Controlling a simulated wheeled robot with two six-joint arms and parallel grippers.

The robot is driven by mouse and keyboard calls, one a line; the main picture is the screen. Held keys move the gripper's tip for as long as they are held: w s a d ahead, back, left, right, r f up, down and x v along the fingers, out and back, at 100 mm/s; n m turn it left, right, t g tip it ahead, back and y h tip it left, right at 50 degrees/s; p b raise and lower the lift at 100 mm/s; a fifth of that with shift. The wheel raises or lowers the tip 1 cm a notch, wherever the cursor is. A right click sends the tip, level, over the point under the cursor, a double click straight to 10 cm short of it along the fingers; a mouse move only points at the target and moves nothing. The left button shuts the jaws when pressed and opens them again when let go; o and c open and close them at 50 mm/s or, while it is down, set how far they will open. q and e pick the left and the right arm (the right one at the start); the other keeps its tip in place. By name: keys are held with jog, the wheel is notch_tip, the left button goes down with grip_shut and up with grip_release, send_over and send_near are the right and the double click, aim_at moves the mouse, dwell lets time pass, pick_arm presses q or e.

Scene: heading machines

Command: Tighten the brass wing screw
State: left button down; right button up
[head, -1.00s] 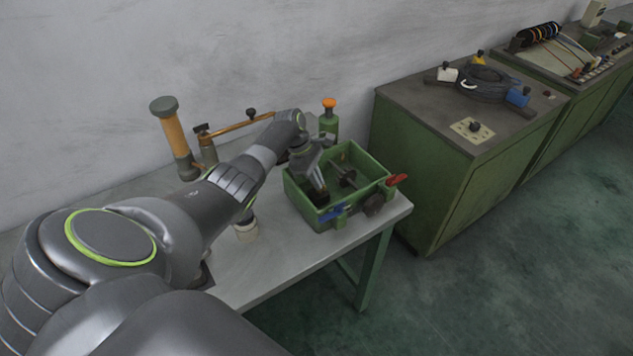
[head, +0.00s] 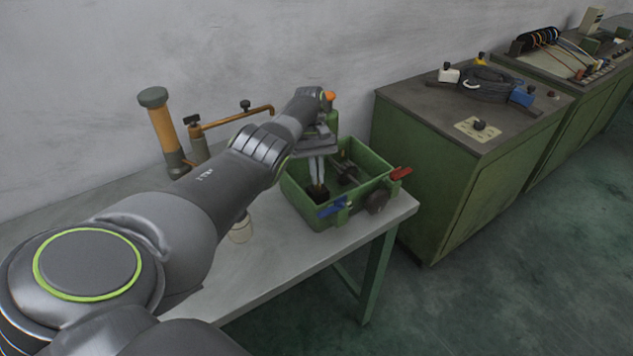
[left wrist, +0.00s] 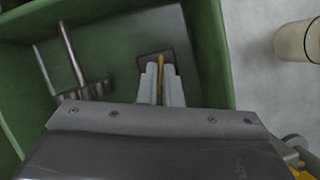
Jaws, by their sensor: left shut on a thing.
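My left gripper (head: 318,183) reaches straight down into the green open box (head: 309,208) on the table. In the left wrist view its pale fingers (left wrist: 162,84) are shut on the brass wing screw (left wrist: 162,70), a thin brass piece showing between and just past the tips. Beneath it is a dark square block (left wrist: 146,60) on the box floor; the block also shows dark in the head view (head: 315,196). The fingers hide most of the screw, so I cannot tell how deep it sits. My right gripper is not in view.
A dark T-shaped part (left wrist: 85,88) lies in the box left of my fingers. The box wall (left wrist: 214,50) is close on the right. A blue handle (head: 333,208) and a red one (head: 401,173) are at the rim. A cream cylinder (head: 241,228) stands beside the box.

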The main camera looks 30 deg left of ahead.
pick_arm(q)
jog(key=m+b, duration=0.1)
jog(key=m, duration=0.1)
jog(key=f+m+g+y+b, duration=0.1)
jog(key=shift+s+d+m, duration=0.1)
jog(key=shift+d+m, duration=0.1)
jog(key=shift+m, duration=0.2)
jog(key=m+y, duration=0.1)
jog(key=m, duration=0.1)
jog(key=shift+d+r+m, duration=0.1)
jog(key=shift+r+m, duration=0.05)
jog(key=shift+m, duration=0.15)
jog(key=shift+r+m+g+y, duration=0.1)
jog(key=shift+m+g+y, duration=0.2)
jog(key=shift+m, duration=0.7)
jog(key=shift+d+r+m+y+p, duration=0.1)
jog(key=shift+m+y+p, duration=0.2)
jog(key=shift+m+p, duration=0.45)
jog(key=shift+m+y+p, duration=0.5)
jog(key=shift+m+p, duration=0.35)
jog(key=shift+m, duration=0.3)
jog(key=shift+m+y+p, duration=0.3)
jog(key=shift+m+p, duration=0.5)
jog(key=shift+m, duration=0.2)
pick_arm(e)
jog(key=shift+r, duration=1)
pick_arm(q)
jog(key=shift+f, duration=0.2)
jog(key=shift+d, duration=0.1)
